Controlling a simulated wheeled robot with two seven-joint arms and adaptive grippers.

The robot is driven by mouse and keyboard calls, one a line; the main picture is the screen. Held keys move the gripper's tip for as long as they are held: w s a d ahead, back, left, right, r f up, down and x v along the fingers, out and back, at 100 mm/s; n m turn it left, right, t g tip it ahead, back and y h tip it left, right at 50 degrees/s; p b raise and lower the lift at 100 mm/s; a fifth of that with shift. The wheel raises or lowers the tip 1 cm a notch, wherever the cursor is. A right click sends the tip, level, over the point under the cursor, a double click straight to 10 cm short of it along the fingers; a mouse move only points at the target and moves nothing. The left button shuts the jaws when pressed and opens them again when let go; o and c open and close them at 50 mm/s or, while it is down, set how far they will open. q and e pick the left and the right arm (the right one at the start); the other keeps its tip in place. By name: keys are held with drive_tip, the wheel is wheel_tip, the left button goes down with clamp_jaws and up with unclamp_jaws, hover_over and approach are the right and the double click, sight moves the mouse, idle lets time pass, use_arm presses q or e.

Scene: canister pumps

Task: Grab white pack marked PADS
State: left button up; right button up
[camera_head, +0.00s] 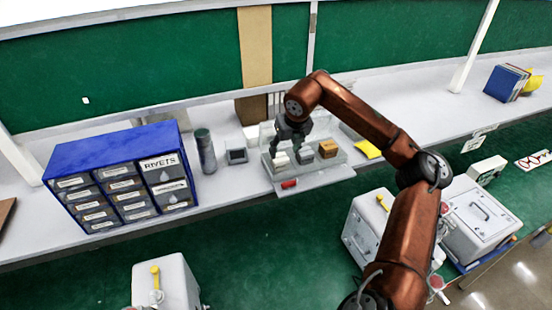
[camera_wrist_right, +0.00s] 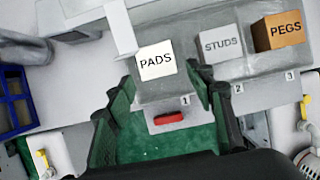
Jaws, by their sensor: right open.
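The white pack marked PADS (camera_wrist_right: 155,61) sits in the left place of a grey tray, by the label 1; it also shows in the head view (camera_head: 280,160). My right gripper (camera_wrist_right: 163,90) is open and empty. In the wrist view its two fingers point toward the pack, with the pack just beyond and between the tips. In the head view my right gripper (camera_head: 292,143) hangs above the tray near the pack and partly covers that area. My left gripper is not in view.
A grey STUDS pack (camera_wrist_right: 221,45) and an orange-brown PEGS pack (camera_wrist_right: 282,31) sit to the right in the tray. A red piece (camera_head: 289,184) lies at the tray's front. A dark cylinder (camera_head: 205,151) and a blue drawer cabinet (camera_head: 115,150) stand to the left.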

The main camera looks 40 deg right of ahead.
sight(280, 158)
drive_tip(key=shift+w+f, duration=0.15)
drive_tip(key=shift+f, duration=0.3)
drive_tip(key=p+x, duration=0.1)
drive_tip(key=x, duration=0.1)
drive_tip(key=p+x, duration=0.1)
drive_tip(key=x, duration=0.1)
drive_tip(key=shift+w+f, duration=0.25)
drive_tip(key=shift+w, duration=0.2)
drive_tip(key=shift+f, duration=0.3)
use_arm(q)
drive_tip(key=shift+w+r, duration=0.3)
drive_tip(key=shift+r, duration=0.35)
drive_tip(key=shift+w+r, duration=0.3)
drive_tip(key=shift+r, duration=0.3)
use_arm(e)
drive_tip(key=shift+w, duration=0.1)
drive_tip(key=shift+c, duration=0.2)
drive_tip(key=c, duration=0.8)
drive_tip(key=shift+c, duration=0.5)
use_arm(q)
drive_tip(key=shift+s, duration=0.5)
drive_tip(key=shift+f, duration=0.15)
use_arm(e)
drive_tip(key=shift+r, duration=0.15)
drive_tip(key=shift+c, duration=0.2)
